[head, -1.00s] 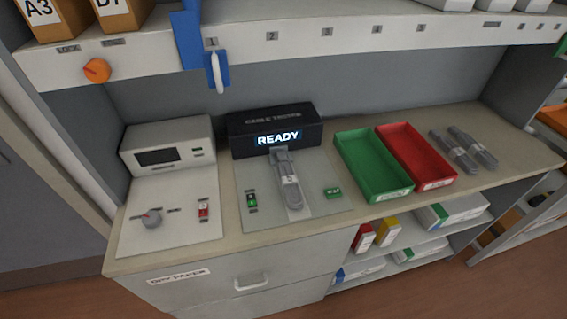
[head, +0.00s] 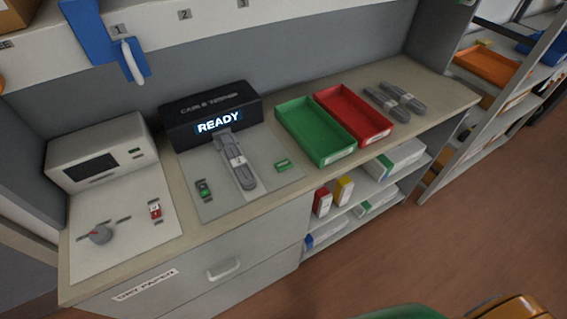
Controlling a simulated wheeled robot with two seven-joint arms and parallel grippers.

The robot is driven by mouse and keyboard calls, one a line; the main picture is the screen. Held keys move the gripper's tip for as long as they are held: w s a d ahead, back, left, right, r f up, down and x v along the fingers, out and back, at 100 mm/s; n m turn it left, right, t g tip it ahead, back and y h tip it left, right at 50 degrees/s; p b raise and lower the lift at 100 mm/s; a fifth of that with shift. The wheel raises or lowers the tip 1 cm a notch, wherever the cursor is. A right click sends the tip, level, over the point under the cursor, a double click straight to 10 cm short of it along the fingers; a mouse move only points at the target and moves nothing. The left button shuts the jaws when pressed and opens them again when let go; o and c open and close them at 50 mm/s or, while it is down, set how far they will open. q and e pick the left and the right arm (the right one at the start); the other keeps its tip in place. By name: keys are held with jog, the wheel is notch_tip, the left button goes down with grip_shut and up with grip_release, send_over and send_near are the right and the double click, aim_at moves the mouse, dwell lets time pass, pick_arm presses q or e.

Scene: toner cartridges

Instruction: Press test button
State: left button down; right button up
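The tester is a black box (head: 210,117) at the back of the counter, with a lit display (head: 218,122) reading READY. A grey coiled cable bundle (head: 238,168) lies on the light plate (head: 210,207) in front of it. A small green button (head: 282,165) with lettering too small to read sits on the plate, right of the bundle. A switch with a green part (head: 204,188) sits on the plate's left side. Neither of my grippers shows in the head view.
A green tray (head: 335,159) and red tray (head: 375,137) stand right, then two grey bundles (head: 402,98). A blue holder (head: 92,35) hangs from the upper shelf.

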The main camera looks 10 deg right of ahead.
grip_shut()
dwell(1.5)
